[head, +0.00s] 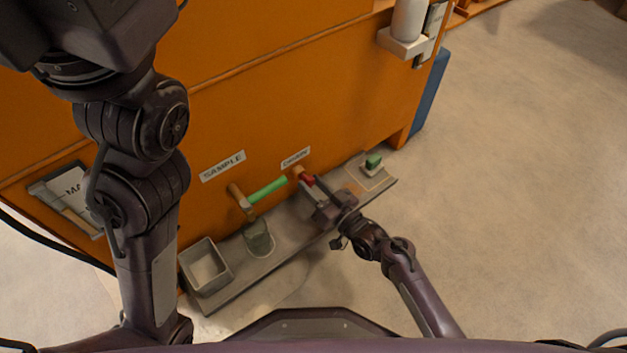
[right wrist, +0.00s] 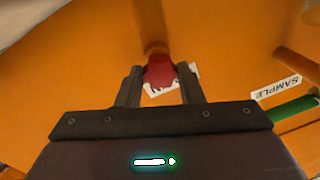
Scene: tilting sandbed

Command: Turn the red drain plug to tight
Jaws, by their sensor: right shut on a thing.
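The red drain plug (head: 307,181) sits on a short pipe on the orange wall, just below a label that seems to read DRAIN (head: 296,158). My right gripper (head: 313,189) is at the plug. In the right wrist view the red plug (right wrist: 160,72) is between the two dark fingers of the right gripper (right wrist: 160,88), which is shut on it. The fingers cover the plug's sides. My left arm comes in at the left of the head view, but its gripper is not in view.
A green-handled tap (head: 267,189) under the SAMPLE label (head: 223,166) is left of the plug, above a jar (head: 258,238). A grey bin (head: 205,268) and a green block (head: 373,162) are on the grey shelf (head: 290,240). The floor at right is clear.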

